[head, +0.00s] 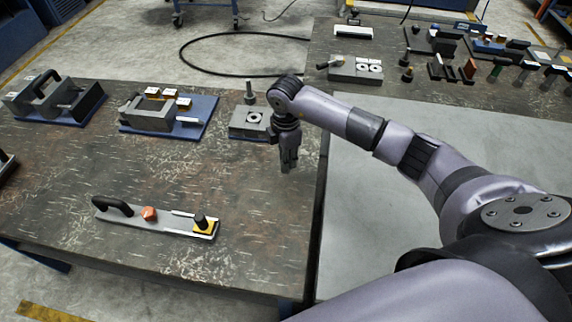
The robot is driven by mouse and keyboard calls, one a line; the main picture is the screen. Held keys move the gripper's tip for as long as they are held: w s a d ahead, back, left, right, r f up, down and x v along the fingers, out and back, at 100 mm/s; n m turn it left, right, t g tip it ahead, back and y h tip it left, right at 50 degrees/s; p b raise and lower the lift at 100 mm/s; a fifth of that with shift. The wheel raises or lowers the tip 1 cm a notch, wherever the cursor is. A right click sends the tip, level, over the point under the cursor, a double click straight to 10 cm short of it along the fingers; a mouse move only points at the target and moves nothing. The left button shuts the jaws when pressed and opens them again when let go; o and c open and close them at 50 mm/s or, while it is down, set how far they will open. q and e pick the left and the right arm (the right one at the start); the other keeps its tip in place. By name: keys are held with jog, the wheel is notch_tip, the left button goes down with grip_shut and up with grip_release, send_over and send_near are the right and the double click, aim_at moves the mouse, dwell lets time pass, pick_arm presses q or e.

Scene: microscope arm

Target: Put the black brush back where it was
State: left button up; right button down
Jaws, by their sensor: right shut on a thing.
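My right gripper (287,164) hangs pointing down over the right part of the dark worktable (262,222), near its right edge. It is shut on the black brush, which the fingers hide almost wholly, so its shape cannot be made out. The gripper is just right of and nearer than a grey block fixture on a blue base (240,124), which has a round ring on top and an upright metal post. My left gripper is not in view.
A long grey plate (165,222) with black handle, red knob and dark knob on yellow lies at the front. Blue-based fixtures (206,106) and a handled one (80,112) line the back. A second table (310,62) holds many tools. The table's middle is clear.

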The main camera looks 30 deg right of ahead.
notch_tip(320, 180, down, 4)
jog(key=shift+s+r+p, duration=0.1)
jog(key=shift+r+p, duration=0.05)
jog(key=shift+p, duration=0.2)
jog(key=shift+f, duration=0.3)
jog(key=shift+f, duration=0.1)
jog(key=c, duration=1.4)
grip_release()
jog(key=shift+c, duration=0.2)
